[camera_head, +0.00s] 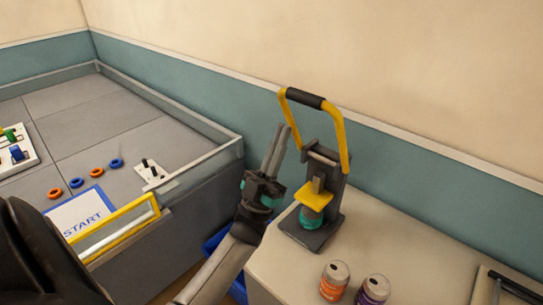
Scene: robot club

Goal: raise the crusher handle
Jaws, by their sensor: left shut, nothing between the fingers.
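The can crusher (327,195) stands on the light counter (385,255), with a dark frame and base and a yellow press plate (316,197). A teal can (311,217) sits under the plate. The yellow crusher handle (342,140) points up above the frame, its black grip (306,98) at the top. My left gripper (284,130) is shut and empty, with its fingers pointing up beside the handle's left bar. I cannot tell whether they touch the bar. My right gripper is out of view.
An orange can (334,282) and a purple can (373,291) stand at the counter's front. To the left is a walled grey field (95,125) with coloured rings and a START mat (80,218). The wall is close behind.

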